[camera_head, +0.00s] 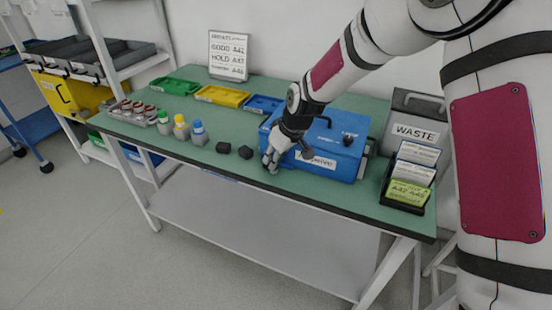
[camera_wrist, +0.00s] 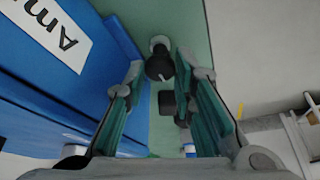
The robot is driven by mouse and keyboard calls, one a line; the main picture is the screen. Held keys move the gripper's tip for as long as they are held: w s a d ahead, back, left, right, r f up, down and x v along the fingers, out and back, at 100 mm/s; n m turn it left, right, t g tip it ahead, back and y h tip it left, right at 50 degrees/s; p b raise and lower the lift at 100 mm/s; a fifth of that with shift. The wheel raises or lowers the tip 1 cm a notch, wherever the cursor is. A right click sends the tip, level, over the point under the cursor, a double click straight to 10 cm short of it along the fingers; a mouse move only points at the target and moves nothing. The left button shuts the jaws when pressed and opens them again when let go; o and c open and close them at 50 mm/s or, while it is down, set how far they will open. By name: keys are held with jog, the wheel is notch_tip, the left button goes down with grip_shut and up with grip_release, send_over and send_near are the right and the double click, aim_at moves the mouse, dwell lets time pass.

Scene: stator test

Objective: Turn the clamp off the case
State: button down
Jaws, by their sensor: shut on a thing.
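The blue case (camera_head: 298,164) stands on the green bench with a white label on its front. It also fills the left of the wrist view (camera_wrist: 60,85). My gripper (camera_head: 270,162) is low at the case's front left corner, pointing down. In the wrist view its fingers (camera_wrist: 160,68) are on either side of a dark rounded part with a grey round end, apparently the clamp (camera_wrist: 159,64). My gripper is shut on it. The clamp is hidden behind my gripper in the head view, so its seating on the case cannot be told.
Two black blocks (camera_head: 223,147) (camera_head: 245,152) lie left of my gripper, close by. Several small bottles (camera_head: 181,128) stand farther left. Green, yellow and blue trays (camera_head: 223,96) line the back. A card holder (camera_head: 405,188) and the grey WASTE bin (camera_head: 416,119) stand right of the case.

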dwell(0.3)
jog(key=c, duration=1.3)
grip_release()
jog(key=shift+f, duration=0.1)
jog(key=shift+c, duration=0.2)
jog(key=v, duration=1.2)
